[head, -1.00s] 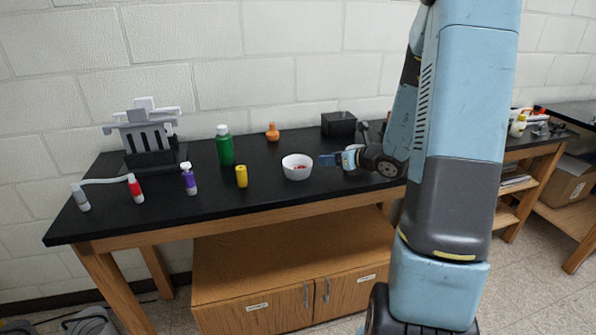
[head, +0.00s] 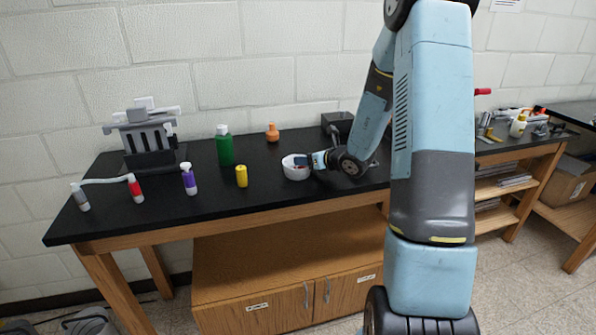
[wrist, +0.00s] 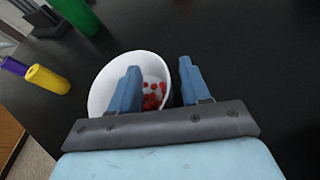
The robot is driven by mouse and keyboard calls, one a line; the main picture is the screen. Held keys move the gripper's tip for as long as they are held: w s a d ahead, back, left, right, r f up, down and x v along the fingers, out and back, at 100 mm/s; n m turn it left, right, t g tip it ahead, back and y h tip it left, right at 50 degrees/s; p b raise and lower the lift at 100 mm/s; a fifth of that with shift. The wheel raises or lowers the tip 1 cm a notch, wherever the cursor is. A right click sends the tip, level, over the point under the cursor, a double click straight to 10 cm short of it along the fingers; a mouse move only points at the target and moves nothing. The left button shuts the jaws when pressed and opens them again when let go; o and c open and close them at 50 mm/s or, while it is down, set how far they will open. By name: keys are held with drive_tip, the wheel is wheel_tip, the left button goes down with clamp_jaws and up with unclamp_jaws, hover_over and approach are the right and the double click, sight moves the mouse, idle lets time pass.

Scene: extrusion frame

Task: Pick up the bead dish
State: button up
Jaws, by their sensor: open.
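The bead dish (head: 295,173) is a small white bowl on the black bench top, with red beads inside. In the wrist view the dish (wrist: 101,91) sits under and between my fingers. My gripper (head: 301,161) is at the dish's right side and rim. In the wrist view my gripper (wrist: 158,84) is open. Its left finger lies over the inside of the bowl, and its right finger lies over or just past the right wall. Whether the fingers touch the bowl I cannot tell. Part of the near rim is hidden by the gripper.
A yellow cylinder (head: 241,176), a green bottle (head: 224,148) and a purple bottle (head: 189,179) stand left of the dish. An orange flask (head: 272,132) and a black box (head: 338,124) stand behind. The bench top right of the dish is clear in the wrist view.

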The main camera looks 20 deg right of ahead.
drive_tip(key=shift+w+a, duration=0.1)
drive_tip(key=shift+w, duration=0.1)
clamp_jaws()
idle(0.3)
